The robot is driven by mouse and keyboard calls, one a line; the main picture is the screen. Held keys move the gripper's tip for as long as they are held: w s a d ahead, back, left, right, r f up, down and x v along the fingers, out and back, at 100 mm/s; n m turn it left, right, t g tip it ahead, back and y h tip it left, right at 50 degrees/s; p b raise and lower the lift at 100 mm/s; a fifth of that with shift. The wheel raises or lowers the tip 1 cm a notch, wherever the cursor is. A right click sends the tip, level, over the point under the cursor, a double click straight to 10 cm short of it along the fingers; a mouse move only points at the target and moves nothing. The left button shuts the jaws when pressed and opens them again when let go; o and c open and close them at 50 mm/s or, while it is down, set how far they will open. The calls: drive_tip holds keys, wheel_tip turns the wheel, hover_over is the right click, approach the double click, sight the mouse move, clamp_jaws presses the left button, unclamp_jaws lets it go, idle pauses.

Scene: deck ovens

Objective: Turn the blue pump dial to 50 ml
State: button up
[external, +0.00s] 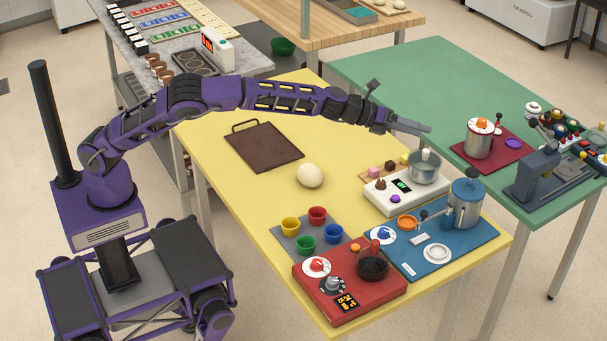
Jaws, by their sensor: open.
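The blue dial (383,233) has a white face and sits at the left edge of the blue mat (448,257), near the table's front right. A blue pump tank (466,200) with a metal base stands on the same mat, to the dial's right. The dial's scale is too small to read, so its setting cannot be told. My gripper (411,127) is open and empty. It is in the air at the end of the outstretched arm, well above and behind the dial, pointing right.
A white scale with a metal pot (423,168) stands behind the blue mat. A red heater unit (350,291) with a dark bowl is in front left of the dial. Several coloured cups and a pale ball of dough (310,175) lie to the left.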

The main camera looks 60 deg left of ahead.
drive_tip(key=w+a+n+t+y, duration=0.2)
drive_tip(key=w+a+n+y, duration=0.1)
drive_tip(key=a+n, duration=0.3)
drive_tip(key=s+a+f+n+g+y, duration=0.2)
drive_tip(key=a+f+n+y, duration=0.25)
drive_tip(key=n, duration=0.45)
drive_tip(key=n+g+h+b, duration=0.1)
drive_tip(key=n+g+h, duration=0.3)
drive_tip(key=n+g, duration=0.45)
approach(383, 230)
drive_tip(key=shift+m+g, duration=0.35)
drive_tip(key=shift+g, duration=0.1)
drive_tip(key=x, duration=0.8)
drive_tip(key=shift+w+f, duration=0.1)
drive_tip(key=shift+w, duration=0.35)
clamp_jaws()
